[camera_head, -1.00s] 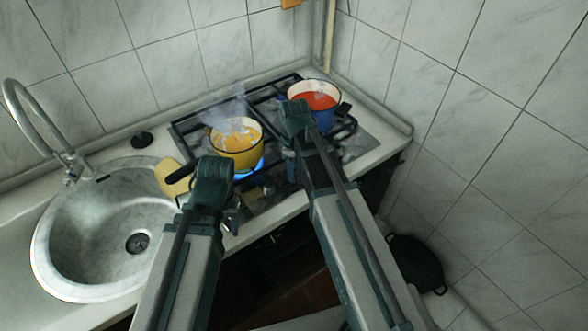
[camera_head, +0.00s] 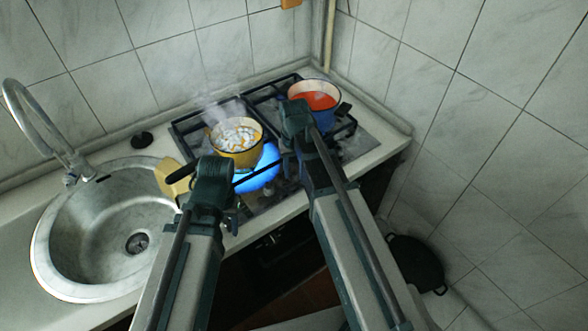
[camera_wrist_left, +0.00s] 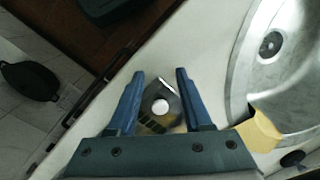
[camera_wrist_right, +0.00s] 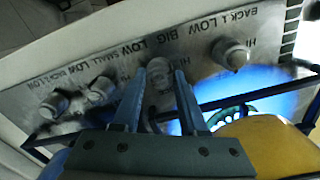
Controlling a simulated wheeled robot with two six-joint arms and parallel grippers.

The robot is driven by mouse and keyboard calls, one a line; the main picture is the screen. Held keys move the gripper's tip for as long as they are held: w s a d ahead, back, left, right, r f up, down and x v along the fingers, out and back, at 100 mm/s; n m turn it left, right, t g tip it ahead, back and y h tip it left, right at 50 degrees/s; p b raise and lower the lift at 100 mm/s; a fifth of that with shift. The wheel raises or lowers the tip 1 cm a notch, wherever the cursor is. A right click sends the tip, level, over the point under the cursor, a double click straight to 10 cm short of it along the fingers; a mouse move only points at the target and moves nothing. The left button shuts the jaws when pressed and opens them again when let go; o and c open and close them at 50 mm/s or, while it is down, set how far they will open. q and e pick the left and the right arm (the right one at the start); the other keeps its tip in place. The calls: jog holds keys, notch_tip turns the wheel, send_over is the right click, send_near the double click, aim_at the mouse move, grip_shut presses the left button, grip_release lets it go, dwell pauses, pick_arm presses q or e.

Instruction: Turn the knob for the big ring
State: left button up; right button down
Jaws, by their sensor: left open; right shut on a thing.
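My right gripper (camera_wrist_right: 160,78) is shut on the BIG knob (camera_wrist_right: 160,86), labelled "BIG" on the steel panel (camera_wrist_right: 205,40) in the right wrist view. In the head view the arm hides this knob. A wide blue flame (camera_head: 262,172) burns on the big ring under the yellow pot (camera_head: 240,155). The pot's contents look white and frothy, with steam above. My left gripper (camera_wrist_left: 160,78) is open over the counter, and a small metal object with a white disc (camera_wrist_left: 160,106) shows between its fingers; I cannot tell what it is.
Other knobs (camera_wrist_right: 231,54) (camera_wrist_right: 101,90) flank the held one. A blue pot (camera_head: 318,100) with red contents stands at the back right of the hob. The sink (camera_head: 75,240) and a yellow object (camera_head: 172,177) lie left. A dark pan (camera_head: 415,262) is at lower right.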

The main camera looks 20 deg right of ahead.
jog(key=m, duration=0.5)
jog(key=shift+m, duration=0.3)
jog(key=m, duration=1)
jog(key=shift+m, duration=0.4)
jog(key=m, duration=0.5)
jog(key=shift+m, duration=0.4)
jog(key=shift+c, duration=2.2)
grip_release()
